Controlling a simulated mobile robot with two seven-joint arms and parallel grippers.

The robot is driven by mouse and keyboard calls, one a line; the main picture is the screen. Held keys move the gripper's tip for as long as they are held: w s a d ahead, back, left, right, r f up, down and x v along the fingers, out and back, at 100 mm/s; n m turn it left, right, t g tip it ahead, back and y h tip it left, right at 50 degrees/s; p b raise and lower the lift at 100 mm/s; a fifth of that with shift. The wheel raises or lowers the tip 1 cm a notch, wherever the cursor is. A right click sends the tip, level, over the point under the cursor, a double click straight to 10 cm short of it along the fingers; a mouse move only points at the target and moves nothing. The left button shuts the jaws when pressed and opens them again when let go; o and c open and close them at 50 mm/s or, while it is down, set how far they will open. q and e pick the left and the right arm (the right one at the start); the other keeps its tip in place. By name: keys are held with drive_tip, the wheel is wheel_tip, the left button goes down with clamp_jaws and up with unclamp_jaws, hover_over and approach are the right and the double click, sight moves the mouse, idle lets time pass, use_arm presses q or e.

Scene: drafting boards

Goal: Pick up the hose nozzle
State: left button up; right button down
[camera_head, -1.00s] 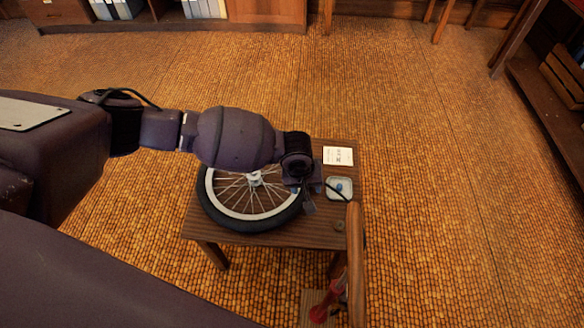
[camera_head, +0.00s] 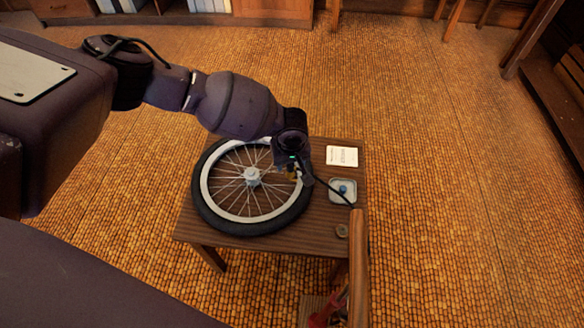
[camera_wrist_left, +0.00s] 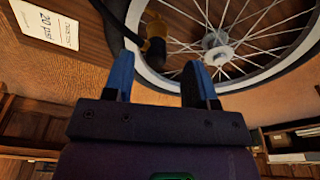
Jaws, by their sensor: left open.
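The hose nozzle (camera_wrist_left: 155,42), a brass-coloured piece with a black end, shows in the left wrist view over the wheel's rim. Its brass also shows in the head view (camera_head: 291,173), partly covered by my left gripper (camera_head: 296,170). A thin black hose runs from there to the right. In the left wrist view my left gripper (camera_wrist_left: 158,75) has its two blue-padded fingers apart, with the nozzle in line with the gap between them. It does not grip the nozzle. My right gripper is not in view.
A spoked wheel (camera_head: 205,207) lies flat on a small wooden table (camera_head: 318,225). A white card (camera_head: 342,156), a small dish (camera_head: 334,199) with a blue item and a small round piece (camera_head: 341,231) lie to its right. A wooden bar (camera_head: 358,265) stands at the table's front right.

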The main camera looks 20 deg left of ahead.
sight(291, 165)
use_arm(q)
drive_tip(key=shift+f, duration=0.35)
drive_tip(key=f+b, duration=0.2)
drive_tip(key=f, duration=0.1)
drive_tip(key=shift+w+a+f, duration=0.1)
drive_tip(key=shift+w+f, duration=0.2)
drive_tip(key=shift+w, duration=0.05)
drive_tip(key=shift+w+f+b, duration=0.15)
drive_tip(key=shift+f+b, duration=0.15)
drive_tip(key=shift+b, duration=0.05)
drive_tip(key=shift+r, duration=0.1)
drive_tip(key=c, duration=0.9)
clamp_jaws()
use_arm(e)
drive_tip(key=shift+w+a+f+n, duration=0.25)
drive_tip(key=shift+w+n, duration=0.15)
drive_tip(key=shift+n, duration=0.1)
